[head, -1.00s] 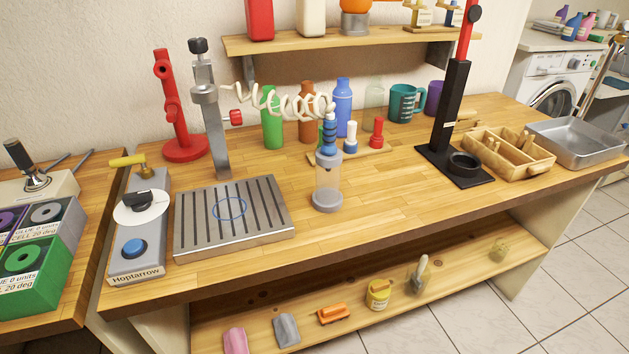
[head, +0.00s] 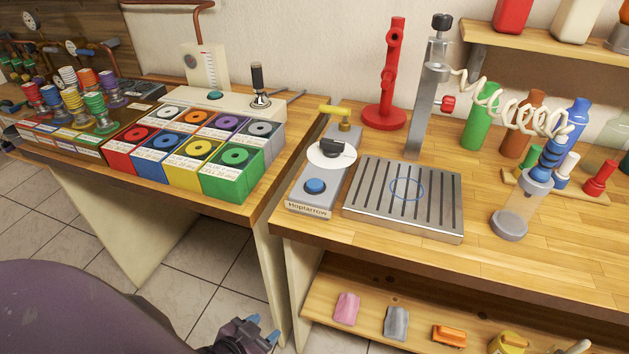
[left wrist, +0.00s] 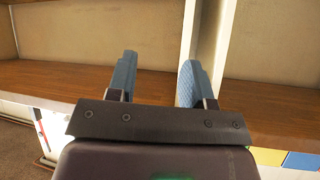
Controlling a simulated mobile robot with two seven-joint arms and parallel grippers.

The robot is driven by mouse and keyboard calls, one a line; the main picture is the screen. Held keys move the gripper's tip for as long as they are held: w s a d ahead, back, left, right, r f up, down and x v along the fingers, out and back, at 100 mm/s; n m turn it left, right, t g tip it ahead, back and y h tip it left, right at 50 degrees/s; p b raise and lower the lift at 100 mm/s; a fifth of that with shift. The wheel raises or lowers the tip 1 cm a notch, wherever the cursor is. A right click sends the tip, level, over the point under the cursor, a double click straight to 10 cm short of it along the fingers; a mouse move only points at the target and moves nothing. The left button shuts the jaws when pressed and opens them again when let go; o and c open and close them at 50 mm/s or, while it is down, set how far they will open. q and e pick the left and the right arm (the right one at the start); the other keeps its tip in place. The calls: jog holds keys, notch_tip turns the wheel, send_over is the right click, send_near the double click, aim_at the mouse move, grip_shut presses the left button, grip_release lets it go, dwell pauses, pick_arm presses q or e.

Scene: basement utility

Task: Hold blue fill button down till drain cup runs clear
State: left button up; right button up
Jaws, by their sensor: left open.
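The blue fill button (head: 315,187) is a round blue cap on the front of a grey box marked Hoptarrow. The box also carries a white dial (head: 332,155) with a black knob and a yellow-handled tap (head: 335,111). A clear cylinder with a grey end (head: 516,212) hangs tilted under a blue piece on a cream coiled hose; I cannot tell whether it is the drain cup. My left gripper (head: 263,328) is open and empty, low in front of the benches, well below and left of the button. Its two blue fingers (left wrist: 158,65) show apart in the left wrist view.
A slotted metal tray (head: 450,225) with a blue ring mark sits right of the box. A metal post (head: 422,110) and red stand (head: 384,117) rise behind. Coloured boxes (head: 231,185) fill the left bench. A gap separates the benches; a lower shelf (head: 373,290) holds small items.

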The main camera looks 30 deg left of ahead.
pick_arm(q)
grip_shut()
dwell(1.7)
